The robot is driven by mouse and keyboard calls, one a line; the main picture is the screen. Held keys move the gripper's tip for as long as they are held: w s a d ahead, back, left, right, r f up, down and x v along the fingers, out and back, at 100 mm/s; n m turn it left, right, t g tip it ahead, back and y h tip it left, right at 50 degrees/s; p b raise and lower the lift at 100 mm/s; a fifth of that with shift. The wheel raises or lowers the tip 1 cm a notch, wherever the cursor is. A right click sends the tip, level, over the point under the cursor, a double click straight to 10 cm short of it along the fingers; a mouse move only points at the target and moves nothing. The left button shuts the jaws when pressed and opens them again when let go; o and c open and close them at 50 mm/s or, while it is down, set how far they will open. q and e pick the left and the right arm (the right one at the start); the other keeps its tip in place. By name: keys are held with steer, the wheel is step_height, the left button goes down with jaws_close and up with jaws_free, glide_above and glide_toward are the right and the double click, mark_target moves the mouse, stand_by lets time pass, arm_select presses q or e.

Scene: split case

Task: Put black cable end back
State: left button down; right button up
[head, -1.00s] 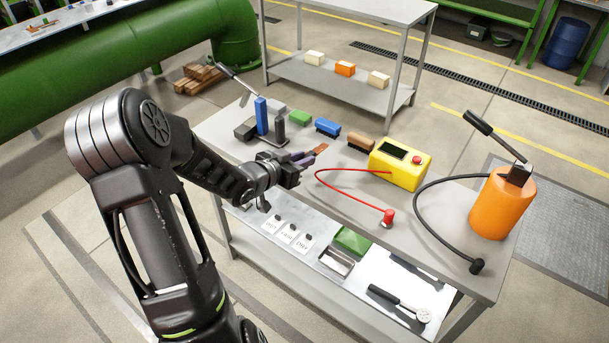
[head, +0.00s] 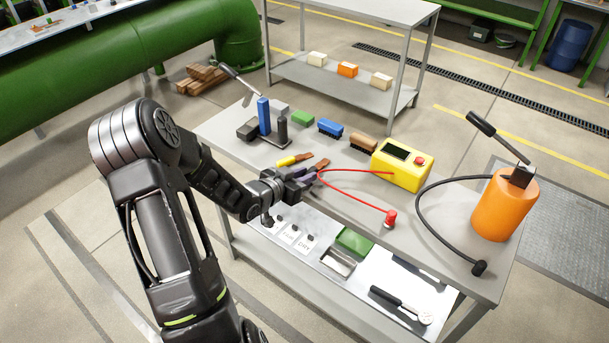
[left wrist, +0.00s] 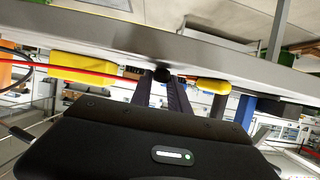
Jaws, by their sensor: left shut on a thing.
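The black cable end (head: 479,268), a short dark plug, lies on the bench's front right. Its black cable (head: 419,218) curves from there up to the orange cylinder (head: 493,208). My left gripper (head: 313,177) is well left of it, over the bench's front middle. Its purple fingers are shut; a small black round thing (left wrist: 161,74) shows at the fingertips (left wrist: 163,85) in the left wrist view. I cannot tell clearly what it is. The red cable's (head: 350,196) bend is right by the fingertips; contact is unclear. My right gripper is not in view.
A yellow box (head: 390,172) with a red button stands between gripper and cylinder. A red plug (head: 389,218) lies in front of it. A yellow-handled tool (head: 286,161), brushes and a blue post (head: 264,115) are close behind the gripper. The bench's front edge is near.

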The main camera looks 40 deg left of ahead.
arm_select(q)
steer(key=shift+f, duration=0.2)
steer(key=c, duration=1.3)
jaws_free()
steer(key=shift+o, duration=0.2)
steer(key=shift+r, duration=0.15)
steer(key=shift+r, duration=0.2)
steer(key=shift+s, duration=0.4)
steer(key=v, duration=1.1)
steer(key=shift+d+r, duration=0.1)
